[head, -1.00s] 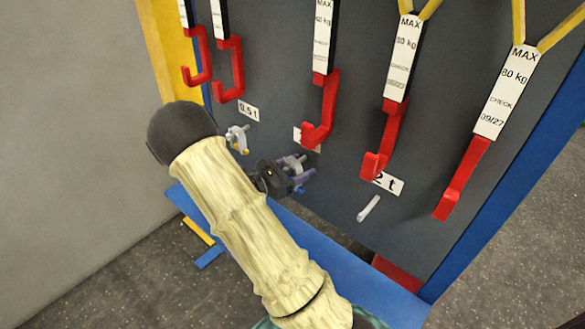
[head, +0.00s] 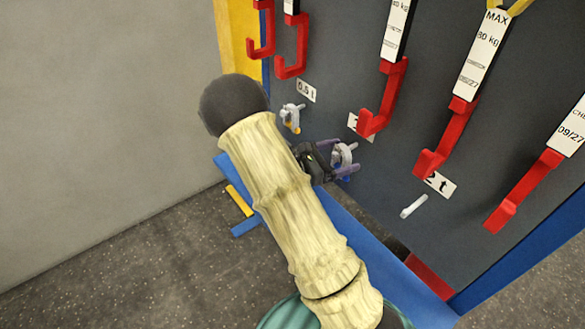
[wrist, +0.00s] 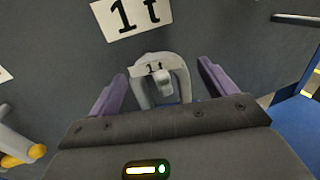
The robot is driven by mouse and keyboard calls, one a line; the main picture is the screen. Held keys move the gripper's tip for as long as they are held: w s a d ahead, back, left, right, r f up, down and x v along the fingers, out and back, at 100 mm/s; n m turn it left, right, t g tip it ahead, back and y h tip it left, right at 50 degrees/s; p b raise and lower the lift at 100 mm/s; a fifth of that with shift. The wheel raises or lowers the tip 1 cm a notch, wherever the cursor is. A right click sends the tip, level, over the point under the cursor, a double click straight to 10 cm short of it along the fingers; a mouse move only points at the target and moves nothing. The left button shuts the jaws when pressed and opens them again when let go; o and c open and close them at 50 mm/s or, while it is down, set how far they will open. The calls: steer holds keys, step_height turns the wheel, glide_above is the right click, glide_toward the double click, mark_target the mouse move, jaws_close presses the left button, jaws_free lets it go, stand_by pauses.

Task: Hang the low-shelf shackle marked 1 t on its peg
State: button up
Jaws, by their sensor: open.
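The grey shackle marked 1 t (wrist: 184,86) is against the dark board below the 1 t label (wrist: 130,14). A pale peg end (wrist: 165,79) shows inside its bow, so it appears to hang on that peg. A bit of blue shows at its lower end. In the head view the shackle (head: 343,153) is partly hidden by my gripper (head: 344,157). My gripper's purple fingers are open, one on each side of the shackle, with gaps visible in the wrist view (wrist: 162,75).
A shackle with a yellow-orange pin (head: 291,116) hangs under the 0.5 t label (head: 306,91). An empty pale peg (head: 413,207) sticks out below the 2 t label (head: 440,185). Several red hooks (head: 384,103) hang above. A blue ledge (head: 375,245) runs below the board.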

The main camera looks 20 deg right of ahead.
steer(key=s+a+p, duration=0.1)
steer(key=s+a, duration=0.1)
steer(key=a, duration=1.3)
steer(key=shift+w+r, duration=0.1)
steer(key=s+d+f+m+g+y, duration=0.2)
steer(key=s+d+m+g+y, duration=0.2)
steer(key=s+m+y, duration=0.85)
step_height(320, 180, up, 26)
steer(key=w+a+m+t+y+p, duration=0.1)
steer(key=m+t+y+p, duration=0.4)
steer(key=p, duration=1.7)
steer(key=m, duration=0.2)
steer(key=shift+w+a+f+m, duration=0.15)
steer(key=shift+w+a+m, duration=0.2)
steer(key=shift+w+a, duration=0.05)
